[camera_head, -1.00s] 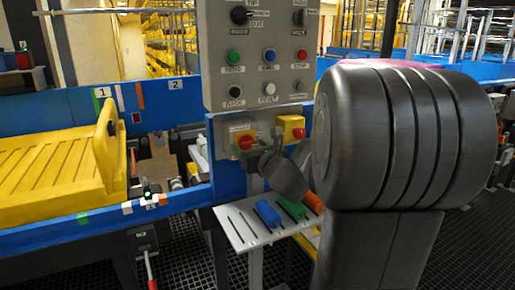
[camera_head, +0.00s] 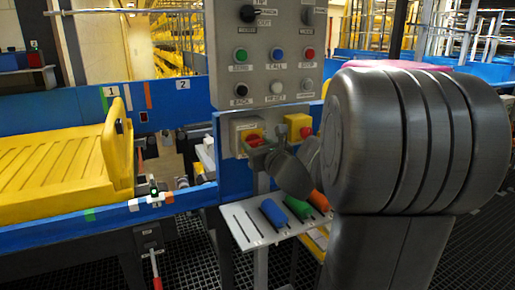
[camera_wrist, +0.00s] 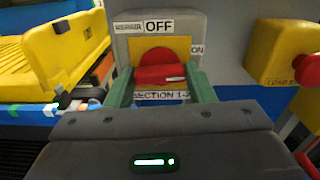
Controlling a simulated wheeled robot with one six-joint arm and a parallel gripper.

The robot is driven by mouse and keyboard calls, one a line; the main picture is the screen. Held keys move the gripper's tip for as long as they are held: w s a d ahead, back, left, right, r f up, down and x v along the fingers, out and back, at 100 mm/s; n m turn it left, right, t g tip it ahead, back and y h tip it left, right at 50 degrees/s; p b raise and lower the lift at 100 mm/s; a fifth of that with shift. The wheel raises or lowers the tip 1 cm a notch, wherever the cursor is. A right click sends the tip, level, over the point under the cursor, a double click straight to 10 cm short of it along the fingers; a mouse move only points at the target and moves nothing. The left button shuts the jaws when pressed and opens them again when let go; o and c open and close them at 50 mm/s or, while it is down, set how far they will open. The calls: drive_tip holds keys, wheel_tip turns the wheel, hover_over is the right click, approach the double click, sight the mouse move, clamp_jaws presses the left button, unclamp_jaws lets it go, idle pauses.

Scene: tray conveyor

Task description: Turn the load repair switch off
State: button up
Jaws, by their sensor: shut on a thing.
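The red rotary switch (camera_wrist: 158,57) sits on a yellow plate on a grey box, with an "OFF" label above it and an "ON" label at its right. In the wrist view its handle bar lies about level between my green fingers. My gripper (camera_wrist: 160,82) is shut on this handle. In the head view the switch (camera_head: 254,136) is on the blue post below the button panel, partly hidden by my gripper (camera_head: 258,148).
A yellow box with a red button (camera_wrist: 280,52) is close to the right of the switch. The grey button panel (camera_head: 230,68) is above. A small shelf (camera_head: 245,228) with coloured handles is below. A yellow tray (camera_head: 55,165) stands on the conveyor at left.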

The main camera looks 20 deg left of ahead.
drive_tip(key=n+b, duration=0.9)
drive_tip(key=shift+f, duration=0.2)
drive_tip(key=shift+r+n+b, duration=0.15)
drive_tip(key=shift+n+b, duration=2.8)
drive_tip(key=shift+n, duration=1.15)
drive_tip(key=o, duration=1)
